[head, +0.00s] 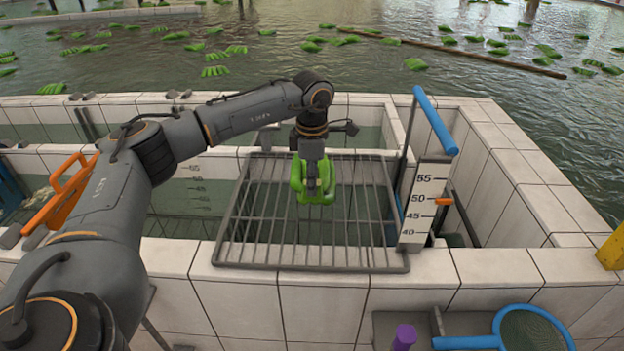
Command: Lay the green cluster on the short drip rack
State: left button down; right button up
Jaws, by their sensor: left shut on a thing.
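My left arm comes in from the left, and its gripper (312,184) points down at the middle of the picture. It is shut on the green cluster (325,192), a bright green bunch that shows on both sides of the fingers. The cluster is over the drip rack (310,256), a grey metal grid that lies across the tiled tank walls. I cannot tell whether the cluster touches the bars. The gripper hides the cluster's middle. My right gripper is not in view.
A white depth gauge (424,200) and an upright blue-handled tool (436,122) stand just right of the rack. An orange handle (66,187) is at the left. A blue-rimmed net (533,330) and a purple-topped object (404,337) are at the front right. Green clusters float in the water behind.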

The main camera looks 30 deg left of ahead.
pick_arm(q)
jog(key=c, duration=1)
grip_release()
jog(key=shift+f, duration=0.1)
jog(key=shift+s+f, duration=0.15)
notch_tip(320, 180, up, 12)
jog(key=shift+s+d+r, duration=0.15)
jog(key=shift+r, duration=0.05)
